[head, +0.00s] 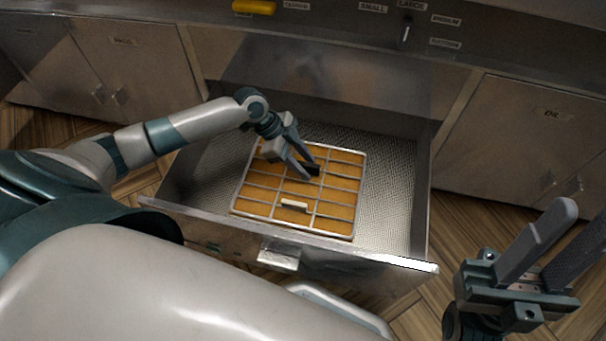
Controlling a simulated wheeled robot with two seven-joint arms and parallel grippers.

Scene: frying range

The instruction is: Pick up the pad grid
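The pad grid (274,209) is a metal wire frame over an orange-brown pad. It lies flat in the open drawer (390,257). A small white handle (294,205) shows near its front edge. My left gripper (311,172) reaches down over the back middle of the grid, its fingers apart. A dark piece, seemingly a second handle, lies at the fingertips; I cannot tell whether the fingers touch it. My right gripper (567,243) is at the lower right, outside the drawer, open and empty.
The drawer has a mesh floor (391,190) with free room right of the grid. Its metal walls stand around the grid. Closed cabinet doors (530,145) flank it. A control panel with a yellow handle (254,7) runs above. Wooden floor (465,222) shows at the right.

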